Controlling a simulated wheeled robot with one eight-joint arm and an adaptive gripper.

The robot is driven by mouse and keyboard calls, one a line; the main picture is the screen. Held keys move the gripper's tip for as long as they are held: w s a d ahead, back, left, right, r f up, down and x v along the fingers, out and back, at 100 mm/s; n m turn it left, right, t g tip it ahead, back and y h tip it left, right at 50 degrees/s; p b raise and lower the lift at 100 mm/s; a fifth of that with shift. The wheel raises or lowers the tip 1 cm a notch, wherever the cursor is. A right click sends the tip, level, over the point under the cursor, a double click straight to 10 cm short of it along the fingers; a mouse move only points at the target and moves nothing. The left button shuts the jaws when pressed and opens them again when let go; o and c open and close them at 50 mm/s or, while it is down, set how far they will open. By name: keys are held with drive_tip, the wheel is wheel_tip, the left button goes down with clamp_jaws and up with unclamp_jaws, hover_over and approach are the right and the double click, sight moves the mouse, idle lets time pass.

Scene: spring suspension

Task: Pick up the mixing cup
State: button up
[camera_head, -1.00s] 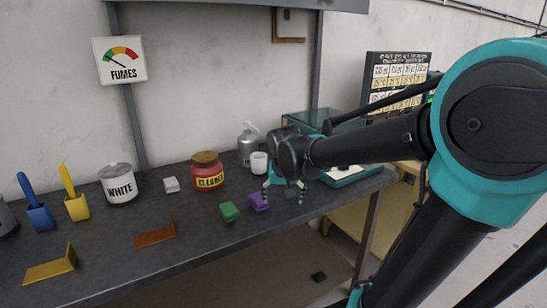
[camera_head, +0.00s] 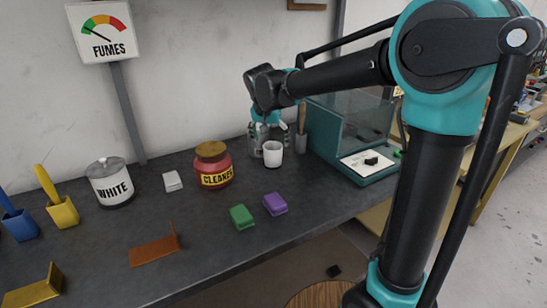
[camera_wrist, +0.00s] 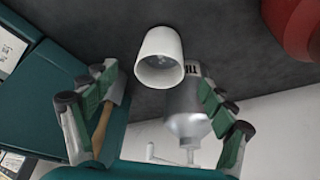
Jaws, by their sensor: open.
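The mixing cup, taken to be the small white cup (camera_head: 273,154), stands on the dark bench in front of a grey metal bottle. It also shows in the wrist view (camera_wrist: 160,55), ahead of the fingers and above the middle. My gripper (camera_head: 268,137) is just above and behind the cup in the head view. In the wrist view my gripper (camera_wrist: 160,120) has its green-padded fingers spread wide, one at each side. Nothing is held between them. The metal bottle (camera_wrist: 187,110) shows between the fingers, close to the right one.
A red cleaner jar (camera_head: 213,166) stands left of the cup. A teal glass-walled case (camera_head: 350,130) stands to the right. Purple (camera_head: 275,204) and green (camera_head: 241,217) blocks lie in front. A wooden-handled tool (camera_head: 301,127) stands near the gripper.

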sight(273, 156)
drive_tip(key=x, duration=1)
drive_tip(key=shift+s+a+f, duration=0.1)
drive_tip(key=shift+s, duration=0.1)
drive_tip(key=c, duration=1.6)
drive_tip(key=shift+s, duration=0.1)
